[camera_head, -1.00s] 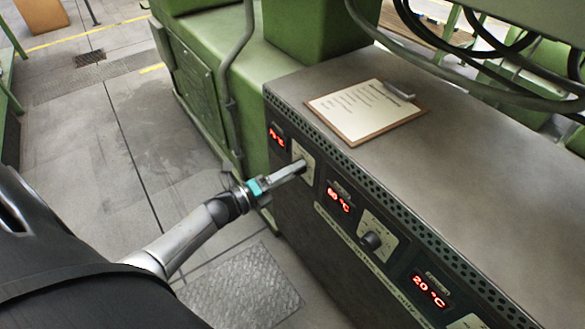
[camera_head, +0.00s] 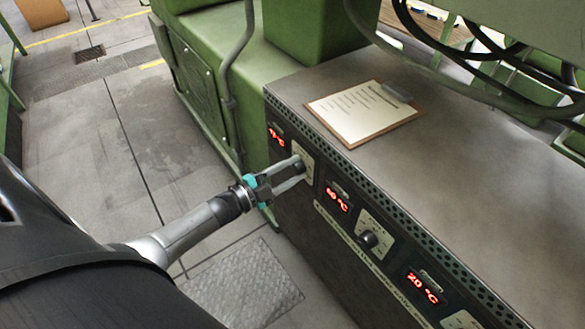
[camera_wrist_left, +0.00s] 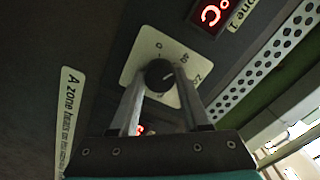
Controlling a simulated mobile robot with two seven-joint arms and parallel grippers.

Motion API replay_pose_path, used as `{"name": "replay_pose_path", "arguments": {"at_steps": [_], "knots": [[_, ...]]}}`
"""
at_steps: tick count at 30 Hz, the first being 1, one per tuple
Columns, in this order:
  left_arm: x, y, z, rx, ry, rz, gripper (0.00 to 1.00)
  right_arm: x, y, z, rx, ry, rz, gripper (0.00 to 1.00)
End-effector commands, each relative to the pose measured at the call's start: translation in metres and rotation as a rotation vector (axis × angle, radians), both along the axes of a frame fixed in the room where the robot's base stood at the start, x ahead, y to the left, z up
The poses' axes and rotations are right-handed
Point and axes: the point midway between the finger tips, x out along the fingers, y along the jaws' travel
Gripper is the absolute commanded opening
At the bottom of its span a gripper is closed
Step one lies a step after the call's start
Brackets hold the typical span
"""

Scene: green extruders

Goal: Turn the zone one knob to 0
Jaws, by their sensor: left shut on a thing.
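The leftmost knob (camera_head: 299,166), black on a pale dial plate, is on the green machine's dark front panel. It also shows in the left wrist view (camera_wrist_left: 158,75), with its dial plate (camera_wrist_left: 139,58) marked 0 near the top. My left gripper (camera_head: 297,171) reaches it from the left in the head view, with one finger on each side of the knob. In the wrist view its fingertips (camera_wrist_left: 159,78) are shut on the knob. A small light mark shows on the knob, but its exact setting is hard to read. My right gripper is not in view.
A red display (camera_head: 276,137) sits left of the gripped knob. Another display (camera_head: 338,200), a second knob (camera_head: 368,239) and a 20 °C display (camera_head: 422,288) follow to the right. A clipboard (camera_head: 365,112) lies on the cabinet top. Black cables (camera_head: 440,50) hang at the upper right.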

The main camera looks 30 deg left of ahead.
Motion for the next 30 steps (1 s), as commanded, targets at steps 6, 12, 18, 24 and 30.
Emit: {"name": "replay_pose_path", "arguments": {"at_steps": [6, 12, 18, 24, 30], "knots": [[0.0, 0.0, 0.0, -0.189, 0.08, -0.001, 0.0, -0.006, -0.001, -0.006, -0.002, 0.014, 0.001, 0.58], [0.0, 0.001, 0.0, -0.362, 0.153, -0.001, 0.0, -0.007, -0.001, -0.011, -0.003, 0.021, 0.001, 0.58], [0.0, 0.001, 0.0, -0.537, 0.224, 0.0, 0.0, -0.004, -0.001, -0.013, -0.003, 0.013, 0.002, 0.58], [0.0, 0.001, 0.0, -0.691, 0.288, 0.0, 0.0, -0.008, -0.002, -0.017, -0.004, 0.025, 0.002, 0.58], [0.0, 0.001, 0.001, -0.812, 0.338, -0.001, 0.0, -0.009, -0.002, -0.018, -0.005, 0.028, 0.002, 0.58]]}}
